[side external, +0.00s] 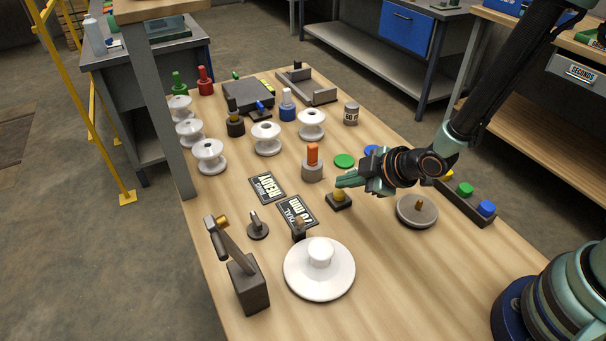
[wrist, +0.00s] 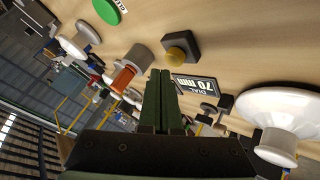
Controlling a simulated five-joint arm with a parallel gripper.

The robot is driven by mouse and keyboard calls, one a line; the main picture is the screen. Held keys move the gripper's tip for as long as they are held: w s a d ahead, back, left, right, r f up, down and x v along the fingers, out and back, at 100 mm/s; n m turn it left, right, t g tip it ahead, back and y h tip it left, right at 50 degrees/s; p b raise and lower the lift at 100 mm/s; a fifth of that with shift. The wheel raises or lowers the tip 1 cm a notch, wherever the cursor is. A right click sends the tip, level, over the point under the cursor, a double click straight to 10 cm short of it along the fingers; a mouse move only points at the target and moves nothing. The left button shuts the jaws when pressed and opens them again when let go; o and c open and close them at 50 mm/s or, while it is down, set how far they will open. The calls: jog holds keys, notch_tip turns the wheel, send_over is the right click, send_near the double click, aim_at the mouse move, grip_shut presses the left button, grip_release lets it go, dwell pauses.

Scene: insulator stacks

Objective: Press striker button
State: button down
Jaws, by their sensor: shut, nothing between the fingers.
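A yellow button on a small dark square base (side external: 339,201) stands on the wooden table, near the middle. It also shows in the wrist view (wrist: 180,50), apart from my fingers in the picture. My gripper (side external: 345,181) is shut and empty, its fingertips over the button's base in the side view. Its closed fingers point up in the wrist view (wrist: 160,75). I cannot tell whether the fingertips touch the button. A striker with a grey hammer arm and dark block (side external: 249,285) stands at the front left. A white insulator disc (side external: 319,281) lies right of it.
A grey cylinder with an orange top (side external: 312,170) stands just behind the button. A round grey disc (side external: 417,211) lies to the right. Black cards (side external: 267,188) lie to the left. White insulators (side external: 209,157) stand further back. Bare table lies at the front right.

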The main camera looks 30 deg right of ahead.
jog(key=shift+d+f, duration=0.15)
jog(key=shift+f, duration=0.25)
jog(key=shift+f, duration=0.6)
dwell(0.7)
jog(key=shift+r, duration=1)
jog(key=shift+r, duration=2.55)
